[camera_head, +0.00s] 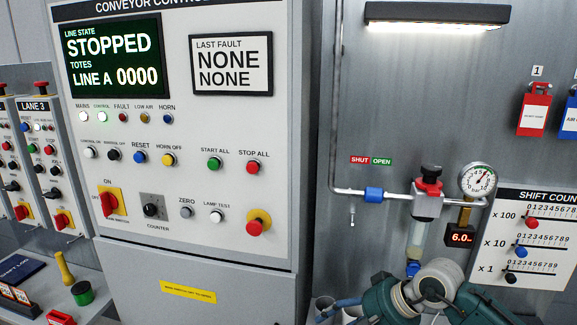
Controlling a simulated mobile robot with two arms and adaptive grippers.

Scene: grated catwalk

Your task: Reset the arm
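Parts of one of my arms, teal and pale grey links with rounded joints, show at the bottom right, in front of the lower back wall and the pipe fittings. I cannot make out gripper fingers on them. Neither of my grippers shows in this view. The arm parts hide what lies behind and below them. The conveyor control cabinet (240,215) stands left of the arm parts. Its screen (113,58) reads STOPPED, LINE A 0000. A blue RESET button (140,157) sits on its face.
Lane panels (45,165) and a shelf with loose items stand at left.

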